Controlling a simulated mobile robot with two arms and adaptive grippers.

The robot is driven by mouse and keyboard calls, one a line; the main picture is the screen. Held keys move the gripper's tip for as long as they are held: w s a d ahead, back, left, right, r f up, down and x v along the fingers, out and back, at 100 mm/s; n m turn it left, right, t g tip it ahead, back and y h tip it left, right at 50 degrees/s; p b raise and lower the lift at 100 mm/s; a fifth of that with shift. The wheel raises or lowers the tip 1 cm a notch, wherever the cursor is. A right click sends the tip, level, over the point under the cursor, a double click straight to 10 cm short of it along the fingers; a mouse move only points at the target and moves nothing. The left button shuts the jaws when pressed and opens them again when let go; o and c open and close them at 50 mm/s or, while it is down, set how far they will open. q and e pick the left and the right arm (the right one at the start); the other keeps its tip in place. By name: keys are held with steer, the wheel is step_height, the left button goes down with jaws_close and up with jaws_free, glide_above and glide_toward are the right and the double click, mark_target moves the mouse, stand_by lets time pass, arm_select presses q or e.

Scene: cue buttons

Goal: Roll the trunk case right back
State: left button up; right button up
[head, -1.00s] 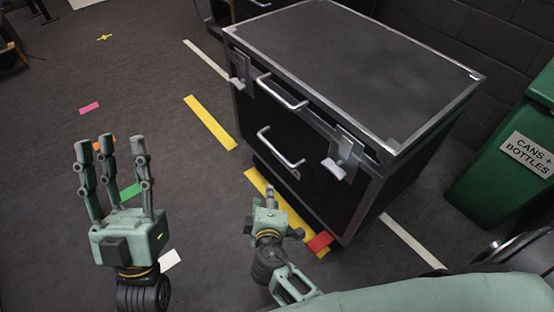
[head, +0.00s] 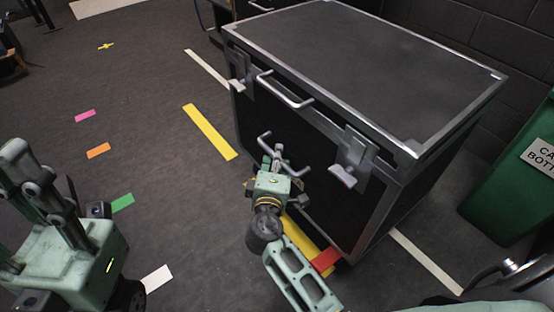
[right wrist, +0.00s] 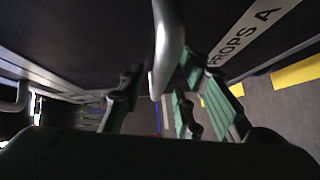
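The trunk case (head: 370,55) is black with silver edges and stands on the floor right of centre. Its front has an upper handle (head: 285,92), a lower handle (head: 295,170) and two latches. My right gripper (head: 274,160) is at the lower handle. In the right wrist view its green fingers are spread on both sides of the silver handle bar (right wrist: 166,45), not closed on it; contact cannot be told. A "PROPS A" label (right wrist: 245,30) shows on the case there. My left gripper (head: 45,185) is open and empty at the lower left, away from the case.
Yellow tape (head: 210,132) and white tape (head: 425,260) mark the floor, with a red piece (head: 326,261) by the case's near corner. A green bin (head: 515,180) stands to the right. A block wall (head: 490,45) is behind. Floor to the left is open.

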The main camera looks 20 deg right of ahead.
steer(key=shift+w, duration=0.1)
jaws_close()
stand_by(0.6)
